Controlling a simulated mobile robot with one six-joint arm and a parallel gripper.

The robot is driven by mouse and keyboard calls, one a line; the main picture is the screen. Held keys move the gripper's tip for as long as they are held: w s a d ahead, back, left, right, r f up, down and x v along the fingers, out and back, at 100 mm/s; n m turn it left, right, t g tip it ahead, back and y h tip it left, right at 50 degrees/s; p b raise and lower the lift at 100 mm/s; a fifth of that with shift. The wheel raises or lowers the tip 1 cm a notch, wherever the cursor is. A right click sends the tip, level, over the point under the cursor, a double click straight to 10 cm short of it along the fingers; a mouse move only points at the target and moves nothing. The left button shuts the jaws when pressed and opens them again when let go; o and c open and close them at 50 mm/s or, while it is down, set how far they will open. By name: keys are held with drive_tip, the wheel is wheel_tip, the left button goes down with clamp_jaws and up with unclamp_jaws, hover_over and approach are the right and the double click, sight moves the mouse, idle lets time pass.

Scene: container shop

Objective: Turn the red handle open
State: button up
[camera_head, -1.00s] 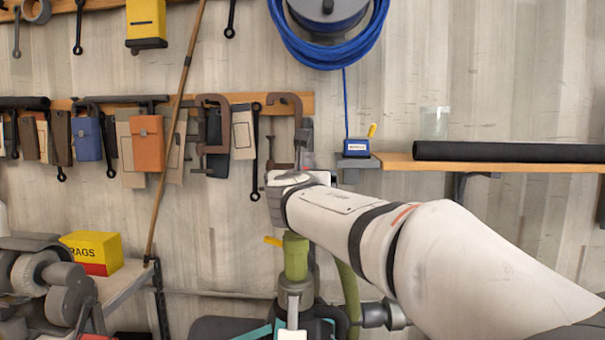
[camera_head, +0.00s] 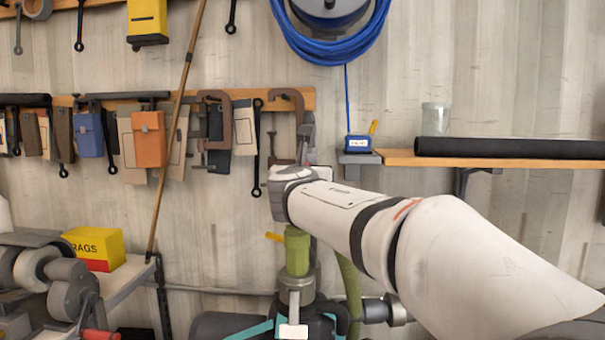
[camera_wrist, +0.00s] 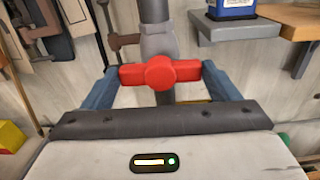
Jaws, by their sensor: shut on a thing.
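The red handle (camera_wrist: 160,72) is a short bar with a round hub, lying level across a grey vertical pipe fitting (camera_wrist: 158,40) in the wrist view. My gripper (camera_wrist: 160,76) has one blue-grey finger at each end of the bar and is shut on it. In the head view, the end of my arm is in front of the grey pipe (camera_head: 307,130) by the wall. The red handle and the fingers are hidden there behind my wrist.
A green fitting (camera_head: 297,252) with a yellow lever stands below my wrist. Clamps and pouches hang on a rail (camera_head: 170,102) to the left. A shelf (camera_head: 400,158) with a black roll (camera_head: 510,148) is at right. Another red-ended part (camera_head: 98,335) shows at lower left.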

drive_tip(key=shift+d+f+m+b, duration=0.1)
drive_tip(key=shift+m+b, duration=3.35)
drive_tip(key=shift+m, duration=0.9)
drive_tip(key=shift+f+m+b, duration=0.1)
drive_tip(key=shift+m+b, duration=3.35)
drive_tip(key=shift+m, duration=1.2)
drive_tip(key=o, duration=0.9)
